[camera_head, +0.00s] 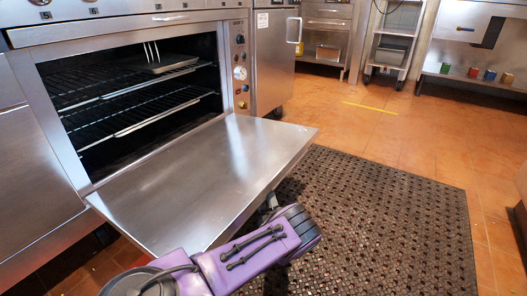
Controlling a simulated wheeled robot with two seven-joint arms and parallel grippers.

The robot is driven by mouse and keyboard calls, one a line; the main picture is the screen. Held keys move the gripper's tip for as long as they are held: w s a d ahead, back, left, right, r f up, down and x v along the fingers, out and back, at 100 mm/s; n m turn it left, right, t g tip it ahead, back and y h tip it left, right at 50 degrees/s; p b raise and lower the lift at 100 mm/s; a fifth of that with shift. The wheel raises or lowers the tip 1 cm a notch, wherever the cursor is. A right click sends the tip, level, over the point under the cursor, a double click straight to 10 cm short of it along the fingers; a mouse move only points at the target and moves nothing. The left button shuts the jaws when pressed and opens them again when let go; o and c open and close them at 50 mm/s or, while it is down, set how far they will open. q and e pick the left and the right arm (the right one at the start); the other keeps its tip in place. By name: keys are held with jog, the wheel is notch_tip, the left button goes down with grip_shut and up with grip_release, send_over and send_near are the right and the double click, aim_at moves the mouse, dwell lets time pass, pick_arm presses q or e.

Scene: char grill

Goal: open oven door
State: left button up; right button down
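The oven door (215,175) is folded down on its bottom hinge and lies about flat, its steel inner face upward. The oven cavity (135,95) is open to view, with wire racks inside and a dark tray (165,63) on the upper rack. My purple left arm comes in at the bottom left and reaches along the door's front edge. A small grey part (271,200) at its end shows by the door's edge; the fingers are hidden, and I cannot tell whether they touch the door. My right gripper is out of view.
A dark perforated mat (385,215) covers the floor in front of the oven. Orange tiles (350,122) lie clear beyond it. A steel cabinet (275,60) stands right of the oven. A wheeled rack (393,45) and a shelf with small coloured containers (475,72) stand at the back.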

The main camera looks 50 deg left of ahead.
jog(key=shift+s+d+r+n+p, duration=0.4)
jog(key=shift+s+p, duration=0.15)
jog(key=shift+p, duration=0.2)
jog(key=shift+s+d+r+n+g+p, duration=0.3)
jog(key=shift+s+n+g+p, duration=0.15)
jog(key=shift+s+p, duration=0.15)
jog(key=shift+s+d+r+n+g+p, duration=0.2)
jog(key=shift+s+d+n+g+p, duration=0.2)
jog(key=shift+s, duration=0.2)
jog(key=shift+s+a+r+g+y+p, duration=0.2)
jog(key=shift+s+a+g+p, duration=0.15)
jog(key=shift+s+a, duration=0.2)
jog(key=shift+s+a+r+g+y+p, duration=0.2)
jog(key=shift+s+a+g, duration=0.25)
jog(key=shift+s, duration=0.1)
pick_arm(q)
jog(key=s+d+f, duration=0.1)
jog(key=s+d, duration=0.1)
jog(key=d, duration=0.5)
jog(key=s+d+f, duration=0.2)
jog(key=d, duration=0.6)
jog(key=shift+s+f, duration=0.25)
jog(key=shift+f, duration=0.05)
